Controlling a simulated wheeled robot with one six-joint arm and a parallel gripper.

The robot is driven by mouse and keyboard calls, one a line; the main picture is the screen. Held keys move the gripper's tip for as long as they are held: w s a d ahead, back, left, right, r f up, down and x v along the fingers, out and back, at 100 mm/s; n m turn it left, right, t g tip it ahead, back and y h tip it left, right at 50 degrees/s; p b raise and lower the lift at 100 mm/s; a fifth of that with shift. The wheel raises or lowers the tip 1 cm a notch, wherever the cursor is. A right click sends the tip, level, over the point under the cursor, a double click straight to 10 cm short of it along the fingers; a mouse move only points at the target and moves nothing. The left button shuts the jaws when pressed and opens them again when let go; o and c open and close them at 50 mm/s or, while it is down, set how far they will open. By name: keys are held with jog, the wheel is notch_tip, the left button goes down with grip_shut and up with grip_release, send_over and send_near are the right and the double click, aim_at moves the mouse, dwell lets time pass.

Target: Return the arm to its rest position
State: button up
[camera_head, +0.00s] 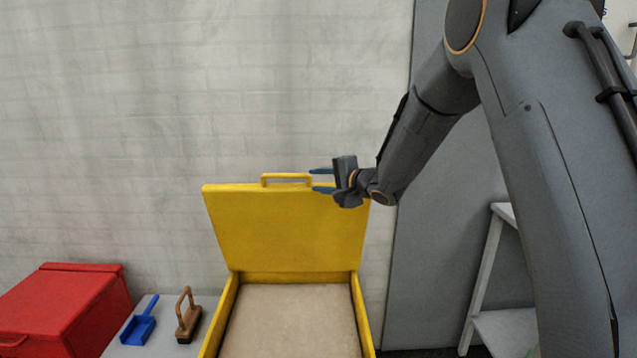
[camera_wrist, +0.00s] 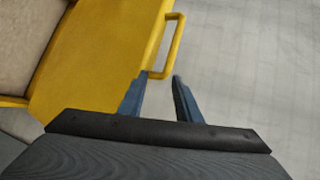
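My gripper (camera_head: 314,180) is at the top edge of a yellow box's raised lid (camera_head: 285,225), by the right end of the lid's handle (camera_head: 285,176). Its two blue-grey fingers are apart with a gap between them. In the wrist view my gripper (camera_wrist: 162,77) also shows open, with the near end of the yellow handle (camera_wrist: 177,42) close to the fingertips. I cannot tell whether a finger touches the handle. The box's lid stands up, leaning slightly back, and the open box has a beige bottom (camera_head: 290,320). My arm reaches in from the upper right.
A red box (camera_head: 65,310) with its lid shut stands at the lower left. A blue dustpan (camera_head: 140,325) and a brown-handled brush (camera_head: 188,318) lie between it and the yellow box. A grey step stand (camera_head: 500,325) is at the right. A pale wall is behind.

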jog(key=s+d+f+n+g+h, duration=0.2)
jog(key=s+d+f+h, duration=0.3)
jog(key=s+d, duration=0.4)
jog(key=s+d+f+n+g+h, duration=0.2)
jog(key=s+d+f+h, duration=0.3)
jog(key=s+d, duration=0.45)
jog(key=s+d+f+n+g, duration=0.1)
jog(key=s+f+n+g, duration=0.2)
jog(key=s, duration=1)
jog(key=s+d+f+n+g, duration=0.1)
jog(key=s+f+n+g, duration=0.1)
jog(key=s, duration=1.1)
jog(key=shift+d+f+n+g, duration=0.4)
jog(key=shift+f+g, duration=0.2)
jog(key=shift+g, duration=0.4)
